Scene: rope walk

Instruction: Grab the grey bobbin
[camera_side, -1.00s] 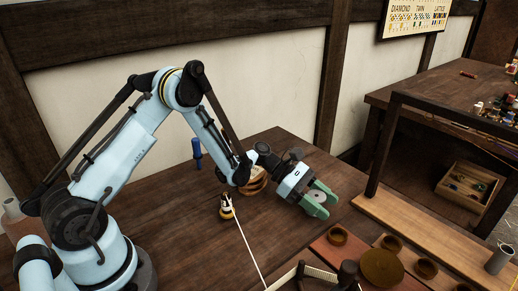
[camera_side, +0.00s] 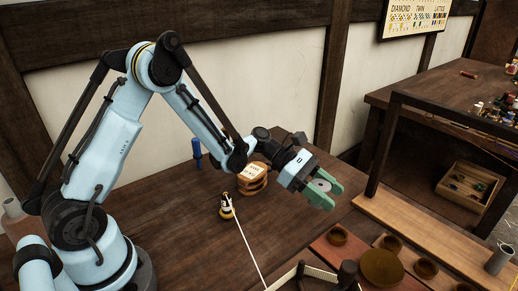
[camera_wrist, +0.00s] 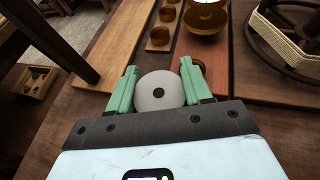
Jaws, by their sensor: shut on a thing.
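The grey bobbin (camera_wrist: 150,90) sits between the two green fingers of my gripper (camera_wrist: 160,84) in the wrist view. Its round end with a dark centre hole faces the camera, and both fingers press on its sides. In the side view the bobbin (camera_side: 321,186) shows as a pale disc between the fingers of my gripper (camera_side: 325,187). The gripper is shut on it and holds it over the right part of the dark wooden table; the lower finger hides part of it.
A reddish board with wooden cups (camera_side: 337,235) lies in front. A dark-framed bench (camera_side: 440,100) stands at the right.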

